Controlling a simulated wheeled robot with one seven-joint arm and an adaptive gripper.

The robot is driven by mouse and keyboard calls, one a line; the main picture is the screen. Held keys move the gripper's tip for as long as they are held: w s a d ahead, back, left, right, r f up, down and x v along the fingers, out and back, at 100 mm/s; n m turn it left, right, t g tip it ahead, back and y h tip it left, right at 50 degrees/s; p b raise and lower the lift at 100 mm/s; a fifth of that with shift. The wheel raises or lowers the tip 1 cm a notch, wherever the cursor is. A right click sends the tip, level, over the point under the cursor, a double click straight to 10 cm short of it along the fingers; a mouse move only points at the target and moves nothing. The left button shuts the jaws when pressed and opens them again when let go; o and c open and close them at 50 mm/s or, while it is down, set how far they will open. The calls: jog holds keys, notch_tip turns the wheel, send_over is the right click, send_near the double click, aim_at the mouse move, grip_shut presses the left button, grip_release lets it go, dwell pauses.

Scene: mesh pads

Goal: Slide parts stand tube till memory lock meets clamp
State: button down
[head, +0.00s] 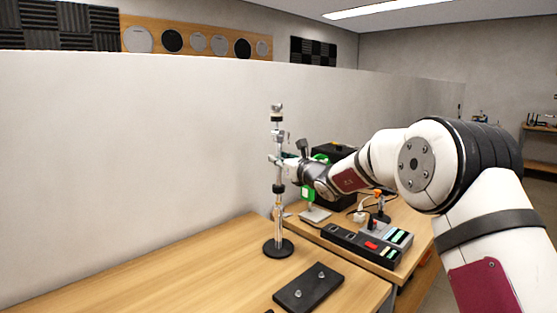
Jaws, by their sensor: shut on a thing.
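The parts stand (278,190) stands upright on the wooden table, on a round black base (278,247). It is a slim chrome tube with several dark and metal collars along its upper half. Which collar is the memory lock and which is the clamp is too small to tell. My gripper (284,160) reaches in from the right and is shut on the stand tube at about mid to upper height. The fingertips are small here and partly merge with the stand's fittings.
A black plate with two knobs (308,288) lies at the table's front. A dark power strip (352,243), a small device with coloured keys (391,237) and a black box (338,185) sit to the right. A pale partition (130,170) rises behind. The table's left is clear.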

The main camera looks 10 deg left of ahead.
aim_at(280, 176)
jog(key=shift+f+b, duration=1.3)
jog(key=shift+f, duration=1.4)
jog(key=c, duration=1.5)
grip_release()
jog(key=shift+r, duration=0.1)
jog(key=shift+s+d, duration=0.25)
jog(key=v, duration=1.1)
jog(key=shift+s, duration=0.15)
